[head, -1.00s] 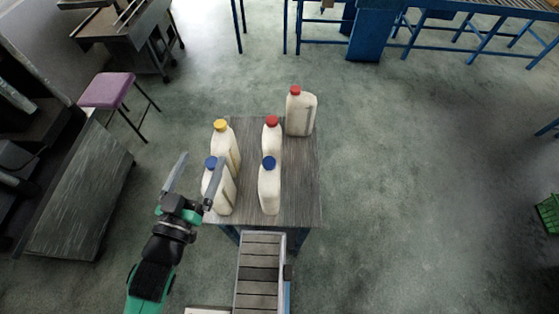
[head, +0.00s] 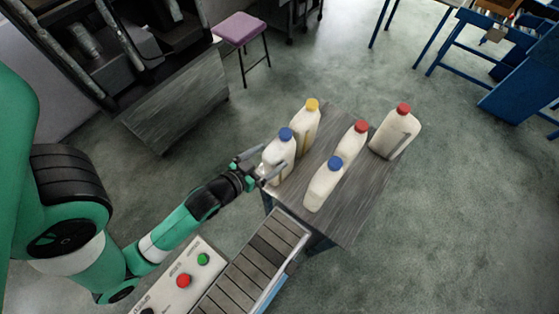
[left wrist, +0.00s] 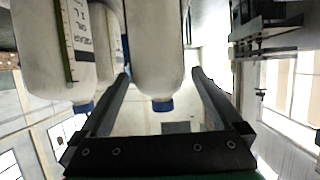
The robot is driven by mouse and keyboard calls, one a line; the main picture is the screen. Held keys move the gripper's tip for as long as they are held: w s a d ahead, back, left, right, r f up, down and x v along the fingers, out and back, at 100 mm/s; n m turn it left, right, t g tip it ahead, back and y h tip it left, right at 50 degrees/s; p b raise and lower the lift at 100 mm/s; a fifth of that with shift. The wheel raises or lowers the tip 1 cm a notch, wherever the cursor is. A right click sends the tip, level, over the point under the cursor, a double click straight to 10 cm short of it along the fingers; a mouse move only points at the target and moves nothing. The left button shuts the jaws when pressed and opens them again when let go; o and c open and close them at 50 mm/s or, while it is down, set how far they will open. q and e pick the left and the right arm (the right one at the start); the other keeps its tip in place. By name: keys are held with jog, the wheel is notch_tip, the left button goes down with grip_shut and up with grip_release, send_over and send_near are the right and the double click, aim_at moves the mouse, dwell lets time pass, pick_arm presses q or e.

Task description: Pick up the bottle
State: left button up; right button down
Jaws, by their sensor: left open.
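Several white bottles stand upright on a small grey table (head: 350,218). The left blue-capped bottle (head: 279,160) is nearest my left gripper (head: 271,159), whose open fingers reach either side of it. In the left wrist view, which shows things upside down, this bottle (left wrist: 157,45) appears between the two fingers (left wrist: 160,78), with gaps on both sides. A second blue-capped bottle (head: 322,188) stands to its right; it also shows at the left of the wrist view (left wrist: 45,50). A yellow-capped bottle (head: 304,128) stands behind. Two red-capped bottles (head: 353,142) (head: 396,137) stand farther right.
A conveyor (head: 250,265) runs up to the table's near edge. A control panel (head: 180,275) with red and green buttons lies beside it. A purple stool (head: 239,28) stands at the back. Open floor lies to the right.

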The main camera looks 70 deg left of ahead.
aim_at(280, 151)
pick_arm(q)
jog(key=x, duration=0.5)
jog(key=shift+w+f, duration=0.1)
jog(key=shift+w, duration=0.05)
grip_shut()
dwell(0.4)
